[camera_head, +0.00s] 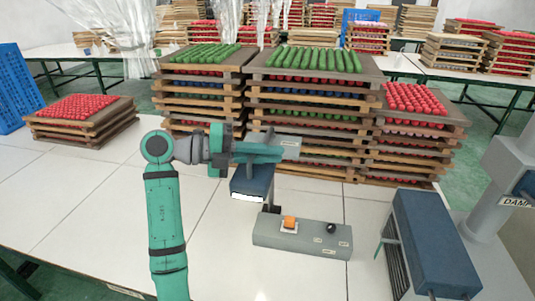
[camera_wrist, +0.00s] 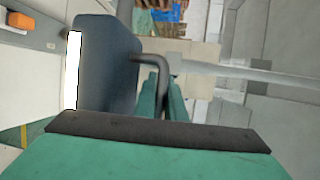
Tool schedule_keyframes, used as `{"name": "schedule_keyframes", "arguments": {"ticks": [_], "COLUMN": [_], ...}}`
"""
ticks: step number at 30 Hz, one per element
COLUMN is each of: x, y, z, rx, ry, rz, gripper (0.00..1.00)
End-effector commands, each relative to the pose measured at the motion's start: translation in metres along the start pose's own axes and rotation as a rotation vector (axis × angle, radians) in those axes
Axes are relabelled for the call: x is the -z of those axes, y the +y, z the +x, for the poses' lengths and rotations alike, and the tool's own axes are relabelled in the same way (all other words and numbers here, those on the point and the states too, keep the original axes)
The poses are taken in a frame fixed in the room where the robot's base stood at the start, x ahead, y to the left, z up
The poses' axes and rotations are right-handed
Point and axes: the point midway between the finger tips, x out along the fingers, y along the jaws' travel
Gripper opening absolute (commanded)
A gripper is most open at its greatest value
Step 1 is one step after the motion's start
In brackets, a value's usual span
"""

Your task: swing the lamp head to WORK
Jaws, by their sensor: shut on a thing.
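The lamp head (camera_head: 253,181) is a dark blue-grey box with a bright white strip along its lower edge, above the table in the middle of the head view. In the wrist view the lamp head (camera_wrist: 112,65) fills the upper left, its lit strip facing left. A dark bent handle (camera_wrist: 152,62) sticks out from its side. My gripper (camera_head: 262,152) is just above the lamp head in the head view. In the wrist view the green fingers of my gripper (camera_wrist: 163,98) are shut on the handle. The exact contact is partly hidden. No WORK mark is readable.
A grey control box (camera_head: 300,239) with an orange button (camera_head: 289,222) and a black knob (camera_head: 331,228) lies below the lamp head. Tall tray stacks (camera_head: 310,125) stand close behind. A blue-grey unit (camera_head: 432,240) stands at right.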

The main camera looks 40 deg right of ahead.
Motion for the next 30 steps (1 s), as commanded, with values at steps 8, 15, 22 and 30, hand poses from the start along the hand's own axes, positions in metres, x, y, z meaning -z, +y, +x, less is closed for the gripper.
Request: {"name": "schedule_keyframes", "arguments": {"ticks": [8, 15, 22, 30], "x": [-0.002, -0.002, -0.002, -0.002], "y": [0.002, 0.001, 0.001, 0.001], "z": [-0.004, -0.003, -0.026, -0.077], "rx": [0.0, 0.001, 0.001, 0.001], "ry": [-0.01, -0.008, -0.011, -0.01], "rz": [-0.004, -0.003, -0.003, -0.003], "gripper": [0.18, 0.18, 0.18, 0.18]}}
